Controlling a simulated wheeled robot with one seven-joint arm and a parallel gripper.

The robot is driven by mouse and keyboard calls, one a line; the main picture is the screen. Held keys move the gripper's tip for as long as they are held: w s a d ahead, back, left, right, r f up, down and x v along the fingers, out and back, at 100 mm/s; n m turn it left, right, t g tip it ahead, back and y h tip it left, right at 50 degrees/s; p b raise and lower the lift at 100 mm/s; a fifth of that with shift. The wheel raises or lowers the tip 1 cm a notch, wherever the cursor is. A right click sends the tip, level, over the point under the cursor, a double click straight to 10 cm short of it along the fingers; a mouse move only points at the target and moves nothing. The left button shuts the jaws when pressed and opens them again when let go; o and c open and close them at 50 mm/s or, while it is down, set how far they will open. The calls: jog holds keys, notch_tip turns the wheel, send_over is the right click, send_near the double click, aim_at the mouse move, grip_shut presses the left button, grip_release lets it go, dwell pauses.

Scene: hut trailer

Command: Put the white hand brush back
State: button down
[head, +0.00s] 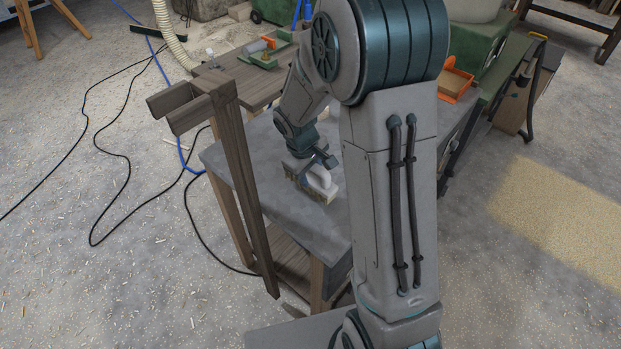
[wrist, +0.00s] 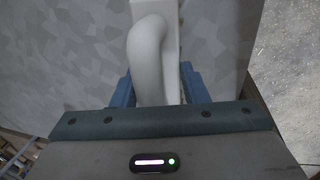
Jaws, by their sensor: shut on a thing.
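The white hand brush (head: 320,178) is at the grey-topped workbench (head: 285,208), near its middle. Pale bristles show along its lower side. In the wrist view, the brush's curved white handle (wrist: 150,55) runs up from between the blue fingers. My gripper (head: 318,160) is shut on the brush from above. The fingertips are mostly hidden behind the brush and the wrist. I cannot tell whether the bristles touch the bench top or hang just above it.
A wooden post frame (head: 235,165) stands at the bench's left edge. A wooden table (head: 235,80) with tools lies behind. An orange-edged tray (head: 455,84) and green machine (head: 480,55) are at the back right. Cables (head: 125,160) cross the floor at left. Bare bench top surrounds the brush.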

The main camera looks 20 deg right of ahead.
aim_at(310, 178)
jog(key=shift+a+x, duration=0.15)
jog(key=shift+x, duration=0.6)
jog(key=shift+a+x, duration=0.1)
jog(key=shift+x, duration=0.6)
jog(key=shift+s+f, duration=0.15)
jog(key=c, duration=0.8)
grip_release()
jog(key=shift+c, duration=0.2)
jog(key=v, duration=1.1)
jog(key=s+d+r+m+y, duration=0.1)
jog(key=s+r+m, duration=0.2)
jog(key=s, duration=0.6)
jog(key=s+d+r+m+t+y, duration=0.1)
jog(key=s+r+m, duration=0.2)
jog(key=s, duration=0.7)
notch_tip(310, 178, up, 3)
jog(key=shift+f+m+t, duration=0.2)
jog(key=shift+m+t, duration=0.1)
jog(key=shift+m, duration=0.1)
jog(key=shift+w, duration=0.1)
